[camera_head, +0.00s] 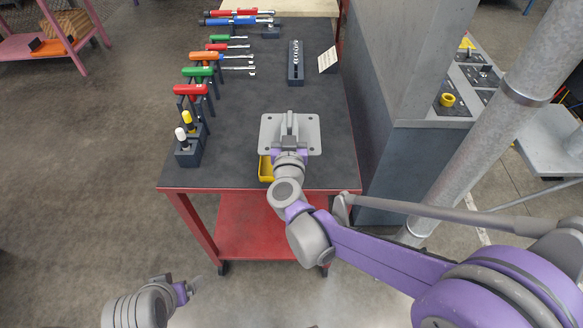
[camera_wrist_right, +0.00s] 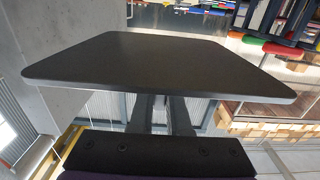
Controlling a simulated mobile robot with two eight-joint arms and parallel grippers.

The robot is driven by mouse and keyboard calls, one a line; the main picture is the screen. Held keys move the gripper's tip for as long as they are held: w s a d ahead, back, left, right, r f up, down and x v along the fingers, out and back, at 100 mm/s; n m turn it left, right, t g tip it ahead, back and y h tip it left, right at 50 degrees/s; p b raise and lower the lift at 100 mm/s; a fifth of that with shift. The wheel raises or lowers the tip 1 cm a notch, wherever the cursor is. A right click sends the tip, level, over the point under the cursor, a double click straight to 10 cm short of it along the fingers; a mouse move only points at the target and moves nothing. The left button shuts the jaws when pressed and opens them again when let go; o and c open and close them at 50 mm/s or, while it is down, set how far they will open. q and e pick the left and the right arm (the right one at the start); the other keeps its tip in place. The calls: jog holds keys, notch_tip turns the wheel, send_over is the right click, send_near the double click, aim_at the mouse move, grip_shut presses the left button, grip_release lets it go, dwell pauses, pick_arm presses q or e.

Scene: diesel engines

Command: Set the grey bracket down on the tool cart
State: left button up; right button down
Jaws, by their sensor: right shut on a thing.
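The grey bracket (camera_head: 305,125) is a flat plate with corner holes and an upright rib. My right gripper (camera_head: 289,143) is shut on it, at the near part of the cart top. In the right wrist view the bracket (camera_wrist_right: 160,65) fills the upper middle as a dark plate beyond the fingers. The tool cart (camera_head: 255,100) has a dark top and red frame. I cannot tell whether the bracket touches the top. My left gripper (camera_head: 190,288) is low at the bottom left, away from the cart; its jaws are unclear.
A yellow bin (camera_head: 266,168) sits partly hidden beside my right gripper. Screwdrivers in holders (camera_head: 188,150) and several colored-handled tools line the cart's left side. A socket rail (camera_head: 296,63) and a card (camera_head: 327,60) are farther back. A grey column (camera_head: 410,100) stands right of the cart.

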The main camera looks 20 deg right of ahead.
jog(key=f, duration=0.4)
jog(key=shift+a+f+b, duration=0.2)
jog(key=shift+f+b, duration=0.5)
jog(key=shift+f, duration=2.05)
jog(key=shift+d, duration=0.1)
jog(key=shift+f, duration=0.2)
jog(key=c, duration=1.3)
grip_release()
jog(key=shift+f+b, duration=0.1)
jog(key=shift+b, duration=0.25)
jog(key=o, duration=0.4)
